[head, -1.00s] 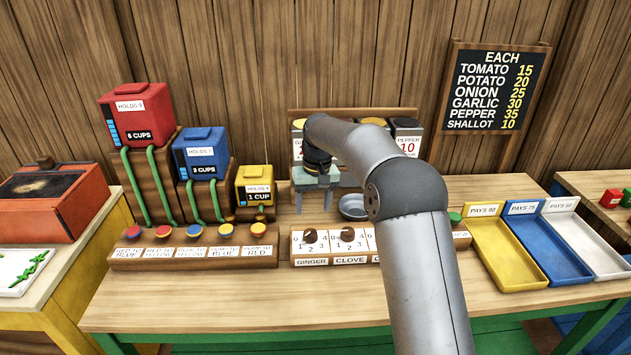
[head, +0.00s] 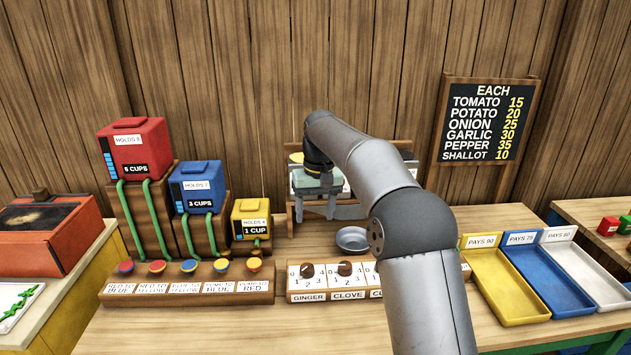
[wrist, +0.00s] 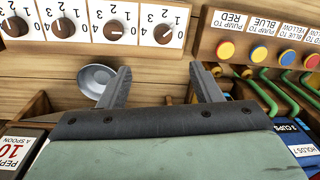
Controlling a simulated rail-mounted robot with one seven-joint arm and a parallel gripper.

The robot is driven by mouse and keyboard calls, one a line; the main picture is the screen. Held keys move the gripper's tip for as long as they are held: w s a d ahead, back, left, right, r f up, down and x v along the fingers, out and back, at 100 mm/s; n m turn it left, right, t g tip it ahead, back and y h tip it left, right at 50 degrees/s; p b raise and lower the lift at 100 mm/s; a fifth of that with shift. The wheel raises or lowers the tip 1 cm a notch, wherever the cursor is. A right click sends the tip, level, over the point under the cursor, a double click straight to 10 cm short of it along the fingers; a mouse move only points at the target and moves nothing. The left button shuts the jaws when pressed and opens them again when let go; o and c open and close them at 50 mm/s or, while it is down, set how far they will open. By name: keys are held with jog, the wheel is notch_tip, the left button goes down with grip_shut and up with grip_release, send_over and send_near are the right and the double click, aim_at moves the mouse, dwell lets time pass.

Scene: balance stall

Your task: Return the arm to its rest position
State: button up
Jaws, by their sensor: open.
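My gripper (head: 318,207) is over the back middle of the wooden counter, in front of the spice rack. In the wrist view my gripper (wrist: 165,88) shows two dark fingers spread apart with nothing between them. Bare counter and the edge of the dial panel lie beyond the fingertips. My arm reaches from the bottom right of the head view up to the gripper and hides part of the rack and the dial row.
A metal bowl (head: 352,239) stands right of my gripper. The dial panel (head: 330,296) and pump button block (head: 190,291) are in front. Red (head: 137,149), blue (head: 197,187) and yellow (head: 250,219) tanks stand left. Yellow (head: 492,312), blue and white trays lie right.

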jog(key=s+d+r, duration=0.2)
jog(key=s+d, duration=0.5)
jog(key=s, duration=0.4)
jog(key=s+d+f+m, duration=0.1)
jog(key=s+d+f, duration=0.2)
jog(key=s, duration=0.6)
jog(key=s+d+f+m, duration=0.1)
jog(key=s+d+f, duration=0.2)
jog(key=s, duration=0.6)
jog(key=s+d+f+m, duration=0.1)
jog(key=s+d+f, duration=0.2)
jog(key=s, duration=0.7)
jog(key=shift+d+f+t+h, duration=0.15)
jog(key=shift+f+t+h, duration=0.25)
jog(key=shift+f, duration=0.05)
